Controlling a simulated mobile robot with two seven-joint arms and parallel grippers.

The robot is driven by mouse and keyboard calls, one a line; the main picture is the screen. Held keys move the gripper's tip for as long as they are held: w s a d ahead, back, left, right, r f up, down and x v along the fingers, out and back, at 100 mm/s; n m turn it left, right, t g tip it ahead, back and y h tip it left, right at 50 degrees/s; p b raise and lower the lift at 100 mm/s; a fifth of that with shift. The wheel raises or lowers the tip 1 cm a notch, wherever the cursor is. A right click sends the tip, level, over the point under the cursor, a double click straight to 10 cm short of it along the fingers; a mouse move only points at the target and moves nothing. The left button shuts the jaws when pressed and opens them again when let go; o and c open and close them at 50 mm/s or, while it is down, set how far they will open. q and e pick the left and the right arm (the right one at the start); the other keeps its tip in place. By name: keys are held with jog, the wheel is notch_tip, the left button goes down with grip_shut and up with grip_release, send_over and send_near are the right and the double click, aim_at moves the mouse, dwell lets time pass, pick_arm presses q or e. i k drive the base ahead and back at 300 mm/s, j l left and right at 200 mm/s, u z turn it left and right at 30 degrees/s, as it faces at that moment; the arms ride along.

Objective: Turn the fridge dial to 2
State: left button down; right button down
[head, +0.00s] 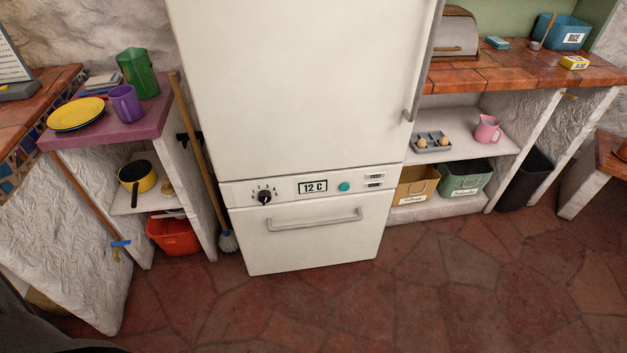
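The white fridge (300,95) stands upright in the middle of the head view, with its doors closed. Its black dial (264,197) is on the left of the control strip between the upper door and the lower drawer. Small marks ring the dial, but they are too small to read, so I cannot tell which number it points to. A display (312,187) on the strip reads 12 C. A round teal button (344,187) sits right of the display. Neither of my grippers shows in this view.
A mop (203,160) leans against the fridge's left side, beside a purple-topped shelf (150,120) with a green jug (138,73). Shelves with bins (465,178) stand to the right. The red stone floor (400,300) in front of the fridge is clear.

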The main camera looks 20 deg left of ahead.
aim_at(265, 196)
jog(key=u, duration=1.2)
